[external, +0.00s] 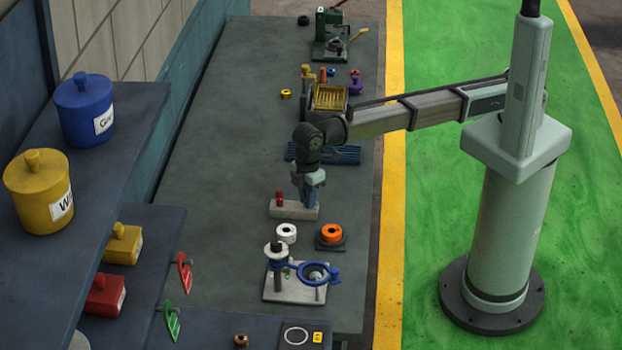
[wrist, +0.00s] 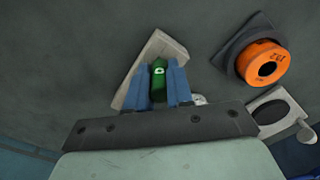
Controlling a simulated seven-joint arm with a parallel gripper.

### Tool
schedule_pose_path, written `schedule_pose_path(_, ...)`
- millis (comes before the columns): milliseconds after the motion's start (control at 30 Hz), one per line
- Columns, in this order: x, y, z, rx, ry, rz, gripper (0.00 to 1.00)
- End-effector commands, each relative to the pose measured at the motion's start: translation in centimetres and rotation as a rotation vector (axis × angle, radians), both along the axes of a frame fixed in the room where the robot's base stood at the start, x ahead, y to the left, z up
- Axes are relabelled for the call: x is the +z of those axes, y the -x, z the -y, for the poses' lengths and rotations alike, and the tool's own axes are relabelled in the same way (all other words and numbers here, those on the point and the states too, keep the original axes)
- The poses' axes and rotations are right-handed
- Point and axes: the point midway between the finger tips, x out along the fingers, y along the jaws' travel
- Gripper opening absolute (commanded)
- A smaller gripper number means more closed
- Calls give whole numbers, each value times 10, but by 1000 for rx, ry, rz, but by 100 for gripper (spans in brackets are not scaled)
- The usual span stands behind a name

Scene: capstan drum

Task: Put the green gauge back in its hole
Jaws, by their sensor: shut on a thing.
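The green gauge (wrist: 158,78) is between the two blue fingers of my gripper (wrist: 160,90), which is shut on it. The pale block (external: 293,211) lies on the bench under my gripper (external: 309,199), and it also shows in the wrist view (wrist: 160,50). A red gauge (external: 279,197) stands upright at the block's left end. My gripper is at the block's right end. The fingers hide the green gauge in the external view. The hole is hidden, and I cannot tell whether the gauge's lower end is in it or above it.
A white ring (external: 286,233) and an orange spool on a dark base (external: 331,236) are close in front of the block. A plate with a blue ring fixture (external: 295,285) is nearer the camera. A blue ribbed rack (external: 340,155) lies behind. Bench left of the block is clear.

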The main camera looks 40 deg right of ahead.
Motion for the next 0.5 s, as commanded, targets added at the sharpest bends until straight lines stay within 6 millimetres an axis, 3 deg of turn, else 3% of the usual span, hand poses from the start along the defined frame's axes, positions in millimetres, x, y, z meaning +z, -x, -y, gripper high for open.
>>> schedule_pose_path(300,0,0,0,0,0,0,50)
schedule_pose_path(500,0,0,0,0,0,0,51)
